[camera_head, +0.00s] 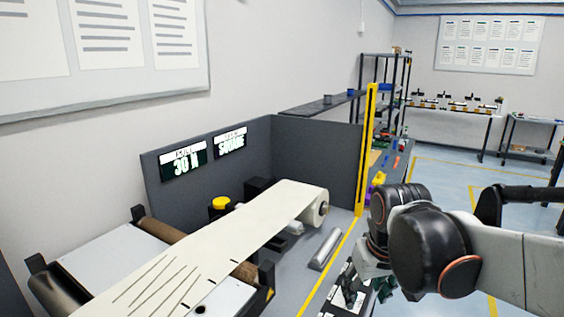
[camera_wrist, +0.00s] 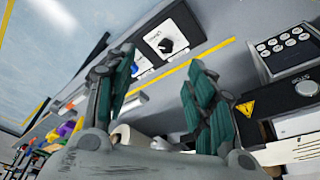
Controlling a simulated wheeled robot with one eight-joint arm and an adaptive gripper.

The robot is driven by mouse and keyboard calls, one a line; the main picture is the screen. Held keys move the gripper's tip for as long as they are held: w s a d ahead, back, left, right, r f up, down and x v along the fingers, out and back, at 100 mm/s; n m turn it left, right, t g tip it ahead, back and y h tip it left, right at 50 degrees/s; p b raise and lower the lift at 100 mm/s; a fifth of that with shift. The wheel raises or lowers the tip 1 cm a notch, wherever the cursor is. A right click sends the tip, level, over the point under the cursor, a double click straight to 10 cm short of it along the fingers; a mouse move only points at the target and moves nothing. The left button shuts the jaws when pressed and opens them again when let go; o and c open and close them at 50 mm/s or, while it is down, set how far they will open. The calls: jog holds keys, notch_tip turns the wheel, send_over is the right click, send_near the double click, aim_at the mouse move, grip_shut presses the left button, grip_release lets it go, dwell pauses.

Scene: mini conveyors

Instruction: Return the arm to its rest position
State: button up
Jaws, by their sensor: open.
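My arm reaches in from the right edge of the head view, bent at a dark joint with orange rings. My gripper (camera_head: 368,285) hangs below that joint, partly hidden by the arm, near the front edge of the grey conveyor bench (camera_head: 333,268). In the wrist view my gripper (camera_wrist: 160,100) has its two green-padded fingers spread wide apart. Nothing is held between them. Past the fingers, a white panel with a black knob (camera_wrist: 172,42) shows on the bench front.
A mini conveyor with a cream belt (camera_head: 232,232) fills the lower left. A yellow post (camera_head: 366,150) stands at the bench's far end, with coloured items beyond. A control box with a STOP button (camera_wrist: 305,88) is at right in the wrist view. Blue floor lies open behind the arm.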

jog(key=s+d+m+t, duration=0.1)
jog(key=s+t, duration=0.3)
jog(key=s, duration=0.7)
jog(key=shift+d+r+m, duration=0.25)
jog(key=shift+d+m, duration=0.15)
jog(key=shift+d, duration=0.45)
jog(key=shift+c, duration=0.2)
